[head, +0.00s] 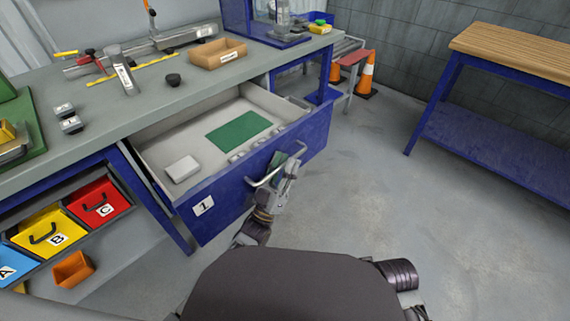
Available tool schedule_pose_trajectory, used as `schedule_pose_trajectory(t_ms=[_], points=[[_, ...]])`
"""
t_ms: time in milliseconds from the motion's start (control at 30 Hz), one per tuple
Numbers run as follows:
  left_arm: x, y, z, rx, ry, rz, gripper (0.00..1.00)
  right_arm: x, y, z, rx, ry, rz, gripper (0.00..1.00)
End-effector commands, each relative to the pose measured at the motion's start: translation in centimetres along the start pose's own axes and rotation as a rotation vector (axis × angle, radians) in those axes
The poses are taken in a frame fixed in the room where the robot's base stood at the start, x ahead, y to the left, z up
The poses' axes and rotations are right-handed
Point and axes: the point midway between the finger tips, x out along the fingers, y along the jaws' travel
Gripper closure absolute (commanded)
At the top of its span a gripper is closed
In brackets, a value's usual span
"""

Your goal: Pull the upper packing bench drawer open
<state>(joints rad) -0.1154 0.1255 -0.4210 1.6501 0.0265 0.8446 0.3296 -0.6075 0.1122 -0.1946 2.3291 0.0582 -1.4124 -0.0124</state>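The upper drawer (232,187) of the packing bench has a blue front marked 1 and stands well out from the bench. Its light inside shows a green mat (238,131) and a small white box (182,168). The pale bar handle (259,181) runs across the front. My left gripper (289,170) is at the handle's middle, its fingers closed around the bar; they hide part of it. My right gripper is not in view.
Coloured bins, including a yellow one (48,233), and an orange bin (73,269) sit below left. A wood-topped table (515,50) stands right. Floor between is clear.

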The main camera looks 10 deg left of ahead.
Motion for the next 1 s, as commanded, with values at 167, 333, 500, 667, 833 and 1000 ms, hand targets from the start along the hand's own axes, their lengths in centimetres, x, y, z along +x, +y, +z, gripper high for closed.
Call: schedule_pose_trajectory(t_ms=[167, 333, 500, 667, 833, 1000], points=[[-0.8, 0.0, 0.0, 0.000, -0.001, 0.000, 0.66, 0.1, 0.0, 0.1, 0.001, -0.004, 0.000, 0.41], [-2.4, 0.0, 0.1, 0.000, -0.003, -0.001, 0.66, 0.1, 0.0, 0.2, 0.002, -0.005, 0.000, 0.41], [-4.8, 0.0, 0.1, 0.000, -0.003, 0.000, 0.66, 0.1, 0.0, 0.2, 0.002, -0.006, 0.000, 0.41], [-7.2, 0.0, 0.1, 0.000, -0.003, -0.001, 0.66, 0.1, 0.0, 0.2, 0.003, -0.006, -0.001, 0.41], [-9.6, 0.0, 0.1, 0.000, -0.003, -0.001, 0.66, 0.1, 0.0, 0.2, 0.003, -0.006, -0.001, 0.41], [-11.2, 0.0, 0.1, 0.000, -0.002, -0.001, 0.66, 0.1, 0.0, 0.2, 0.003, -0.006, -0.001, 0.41]])
